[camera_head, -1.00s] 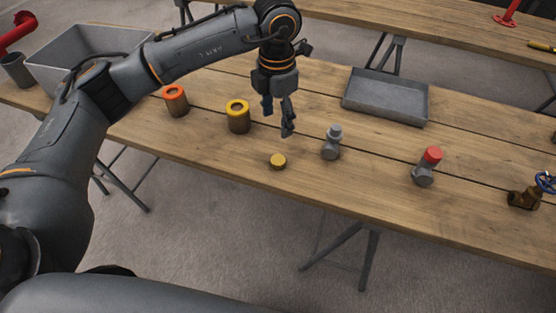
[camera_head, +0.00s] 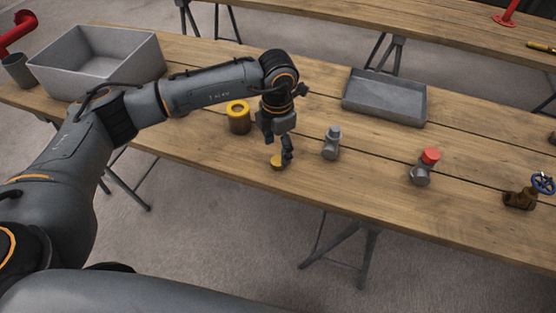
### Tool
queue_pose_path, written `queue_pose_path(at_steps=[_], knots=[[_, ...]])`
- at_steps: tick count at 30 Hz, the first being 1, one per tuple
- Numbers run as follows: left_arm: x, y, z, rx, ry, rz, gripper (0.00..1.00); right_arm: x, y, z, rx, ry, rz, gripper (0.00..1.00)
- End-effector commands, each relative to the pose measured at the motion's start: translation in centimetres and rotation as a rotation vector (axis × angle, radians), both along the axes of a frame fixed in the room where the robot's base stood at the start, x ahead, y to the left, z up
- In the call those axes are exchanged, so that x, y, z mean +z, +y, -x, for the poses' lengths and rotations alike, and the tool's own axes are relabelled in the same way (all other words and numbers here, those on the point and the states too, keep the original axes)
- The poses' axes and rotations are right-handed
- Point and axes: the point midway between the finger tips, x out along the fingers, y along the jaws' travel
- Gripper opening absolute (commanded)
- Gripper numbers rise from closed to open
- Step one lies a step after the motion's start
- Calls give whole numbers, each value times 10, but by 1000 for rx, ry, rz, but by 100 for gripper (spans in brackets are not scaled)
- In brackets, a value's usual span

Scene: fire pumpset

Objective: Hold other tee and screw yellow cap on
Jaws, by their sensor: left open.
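The yellow cap (camera_head: 276,161) lies on the wooden table near its front edge. My left gripper (camera_head: 279,155) points down over the cap, open, with its fingers around or just beside it; I cannot tell if they touch. A grey tee (camera_head: 331,146) without a coloured cap stands to the right of the gripper. Another grey tee (camera_head: 421,172) with a red cap (camera_head: 431,156) on top stands farther right. My right gripper is not in view.
A yellow-topped cylinder (camera_head: 238,117) stands behind and left of the gripper. A shallow grey tray (camera_head: 385,97) lies at the back. A large grey bin (camera_head: 95,91) stands at left. A brass valve with blue handwheel (camera_head: 521,198) is at right. The wood between the tees is clear.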

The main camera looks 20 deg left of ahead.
Motion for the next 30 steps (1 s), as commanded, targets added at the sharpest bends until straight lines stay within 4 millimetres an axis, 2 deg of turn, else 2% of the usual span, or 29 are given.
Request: queue_pose_path(at_steps=[3, 9, 20, 28, 30], knots=[[-17, -2, 4, 0, 6, -1, 62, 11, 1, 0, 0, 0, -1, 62], [-40, -2, 4, 0, 3, 0, 62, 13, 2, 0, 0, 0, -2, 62], [-42, -2, 3, 0, 1, 0, 62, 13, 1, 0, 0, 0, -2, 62], [-42, -2, 3, 0, 1, 0, 9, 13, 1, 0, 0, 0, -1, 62], [-42, -2, 3, 0, 1, 0, 9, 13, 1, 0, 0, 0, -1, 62]])
